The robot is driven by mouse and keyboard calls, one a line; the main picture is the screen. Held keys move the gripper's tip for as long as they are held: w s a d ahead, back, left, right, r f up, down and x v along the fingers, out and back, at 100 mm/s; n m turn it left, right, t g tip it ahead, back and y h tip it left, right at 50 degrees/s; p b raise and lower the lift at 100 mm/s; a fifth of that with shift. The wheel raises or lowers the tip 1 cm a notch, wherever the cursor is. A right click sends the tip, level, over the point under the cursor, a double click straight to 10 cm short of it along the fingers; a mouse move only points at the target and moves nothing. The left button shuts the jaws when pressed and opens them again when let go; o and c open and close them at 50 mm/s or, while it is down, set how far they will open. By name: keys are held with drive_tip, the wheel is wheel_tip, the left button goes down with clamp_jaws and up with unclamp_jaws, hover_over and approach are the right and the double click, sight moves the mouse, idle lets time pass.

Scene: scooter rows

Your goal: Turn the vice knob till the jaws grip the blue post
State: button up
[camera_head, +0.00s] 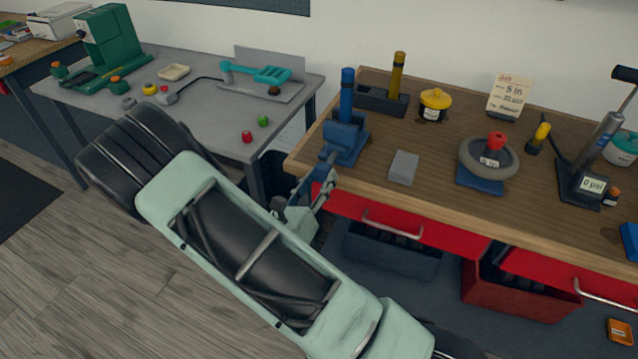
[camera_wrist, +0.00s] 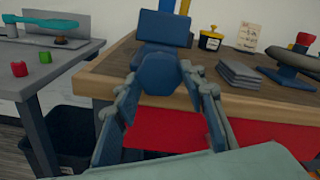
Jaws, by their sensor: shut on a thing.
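The blue vice (camera_head: 345,138) stands at the left front corner of the wooden bench. The blue post (camera_head: 347,95) stands upright at the vice with a dark band near its top. Whether the vice jaws touch it cannot be told. The vice knob (camera_wrist: 161,72) sticks out from the vice's front, over the bench edge. My gripper (camera_wrist: 163,80) is shut on the knob, one finger on each side. In the head view my gripper (camera_head: 325,172) reaches up to the knob from below, and partly hides it.
A yellow post (camera_head: 397,76) in a dark holder, a grey block (camera_head: 403,167) and a wheel with a red knob (camera_head: 488,158) are on the bench. A red drawer front (camera_head: 410,230) lies below the edge. A grey table (camera_head: 215,110) with small parts stands left.

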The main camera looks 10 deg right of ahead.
drive_tip(key=m+b, duration=0.1)
drive_tip(key=m, duration=0.2)
drive_tip(key=shift+f+m+b, duration=0.2)
drive_tip(key=shift+m+b, duration=0.2)
drive_tip(key=m+b, duration=0.2)
drive_tip(key=m, duration=0.1)
drive_tip(key=shift+m+b, duration=0.3)
drive_tip(key=m+b, duration=0.3)
drive_tip(key=shift+a+m, duration=0.1)
drive_tip(key=shift+m, duration=0.3)
drive_tip(key=m+b, duration=0.3)
drive_tip(key=b, duration=0.1)
drive_tip(key=shift+w+f+m+b, duration=0.1)
drive_tip(key=shift+m+b, duration=0.2)
drive_tip(key=m+b, duration=0.3)
drive_tip(key=b, duration=0.2)
drive_tip(key=shift+m, duration=0.3)
drive_tip(key=m+b, duration=0.3)
drive_tip(key=b, duration=0.3)
drive_tip(key=shift+m, duration=0.3)
drive_tip(key=m+b, duration=0.2)
drive_tip(key=b, duration=0.2)
drive_tip(key=m+b, duration=0.2)
drive_tip(key=b, duration=0.1)
drive_tip(key=shift+r, duration=0.35)
